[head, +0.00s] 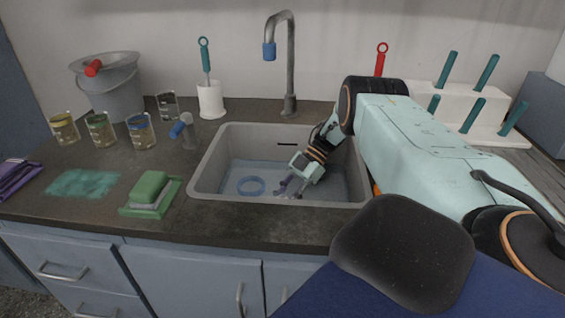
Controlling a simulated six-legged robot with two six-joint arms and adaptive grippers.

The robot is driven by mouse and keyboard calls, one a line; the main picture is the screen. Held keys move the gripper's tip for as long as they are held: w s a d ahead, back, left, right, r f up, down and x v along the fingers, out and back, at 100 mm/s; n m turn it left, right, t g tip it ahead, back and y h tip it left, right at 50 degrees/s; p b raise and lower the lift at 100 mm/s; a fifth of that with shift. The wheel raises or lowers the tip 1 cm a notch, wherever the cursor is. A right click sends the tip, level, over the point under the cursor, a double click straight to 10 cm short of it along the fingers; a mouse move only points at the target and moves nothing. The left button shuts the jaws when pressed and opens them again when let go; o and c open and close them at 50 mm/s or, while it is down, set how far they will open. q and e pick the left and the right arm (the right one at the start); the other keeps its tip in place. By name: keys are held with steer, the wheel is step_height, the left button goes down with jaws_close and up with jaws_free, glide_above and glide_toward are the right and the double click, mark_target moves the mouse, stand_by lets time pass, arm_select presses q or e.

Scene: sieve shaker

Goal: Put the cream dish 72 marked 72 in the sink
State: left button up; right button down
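The grey sink (212,165) is set into the dark counter, with a bluish floor inside. My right arm reaches into it from the right. My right gripper (289,189) is low in the basin, pointing down and left. Its small dark fingers look spread apart, with nothing visible between them. I cannot make out a cream dish marked 72 anywhere in view; the arm hides part of the sink and of the counter on the right. My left gripper is not in view.
A blue ring (251,186) lies in the sink, left of my gripper. A tap (291,60) rises behind. A green sponge (149,187) on its tray, several beakers, a bucket (113,92) and a brush holder (211,101) stand left. A white peg rack (455,105) stands right.

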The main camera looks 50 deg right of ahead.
steer(key=shift+s+a+f, duration=0.1)
steer(key=shift+s+f, duration=0.3)
steer(key=shift+f, duration=0.15)
steer(key=c, duration=1.6)
jaws_free()
steer(key=o, duration=0.5)
steer(key=shift+w+a, duration=0.1)
steer(key=shift+o, duration=0.9)
steer(key=shift+d, duration=0.2)
steer(key=v, duration=0.7)
steer(key=shift+d+r, duration=0.1)
steer(key=shift+r, duration=0.25)
steer(key=shift+w, duration=0.1)
